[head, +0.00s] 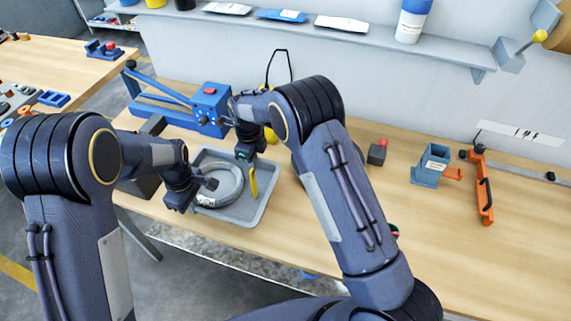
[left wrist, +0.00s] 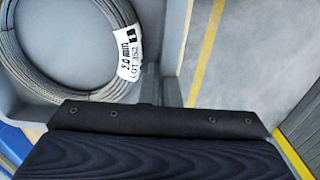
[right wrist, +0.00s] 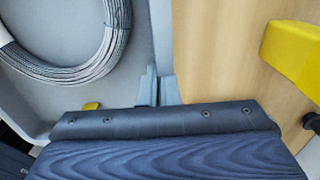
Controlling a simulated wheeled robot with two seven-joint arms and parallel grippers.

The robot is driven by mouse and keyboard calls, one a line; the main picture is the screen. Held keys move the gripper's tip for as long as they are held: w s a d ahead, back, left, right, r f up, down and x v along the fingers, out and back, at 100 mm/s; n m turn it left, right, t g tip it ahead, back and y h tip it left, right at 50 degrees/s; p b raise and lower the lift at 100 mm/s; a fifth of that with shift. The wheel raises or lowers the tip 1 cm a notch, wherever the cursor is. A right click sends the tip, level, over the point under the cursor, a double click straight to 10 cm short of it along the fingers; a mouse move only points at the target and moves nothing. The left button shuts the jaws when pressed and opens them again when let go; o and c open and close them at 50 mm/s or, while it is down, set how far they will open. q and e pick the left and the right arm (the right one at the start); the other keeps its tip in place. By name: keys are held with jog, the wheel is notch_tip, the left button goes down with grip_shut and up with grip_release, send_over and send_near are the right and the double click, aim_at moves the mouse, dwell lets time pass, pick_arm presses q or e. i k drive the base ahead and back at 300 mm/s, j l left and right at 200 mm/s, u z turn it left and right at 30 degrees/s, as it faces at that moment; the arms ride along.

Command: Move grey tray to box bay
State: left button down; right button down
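The grey tray (head: 262,205) sits over the wooden bench near its front edge; I cannot tell whether it touches the bench. A wire coil (head: 222,190) with a white label (left wrist: 130,55) lies in it. My left gripper (head: 208,184) is at the tray's front-left side, its fingers closed together on the tray wall (left wrist: 176,35). My right gripper (head: 246,160) is at the back side, its fingers closed on the opposite wall (right wrist: 160,35). A thin yellow piece (head: 253,183) shows by the tray's right part. I cannot identify the box bay.
A blue lever machine (head: 210,100) with a red button stands behind the tray. A blue-grey holder (head: 431,165) and an orange bar fixture (head: 484,185) are on the bench at right. A wall shelf (head: 330,30) runs above. Bare bench (head: 440,240) lies at the right front.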

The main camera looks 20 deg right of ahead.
aim_at(546, 234)
jog(key=k+l, duration=1.1)
jog(key=k, duration=0.25)
jog(key=k+l+z, duration=0.2)
jog(key=z, duration=0.15)
jog(key=l+z, duration=0.35)
jog(key=i+l+z, duration=0.1)
jog(key=z, duration=0.3)
jog(key=i+j+z, duration=0.15)
jog(key=i+z, duration=0.25)
jog(key=i, duration=0.4)
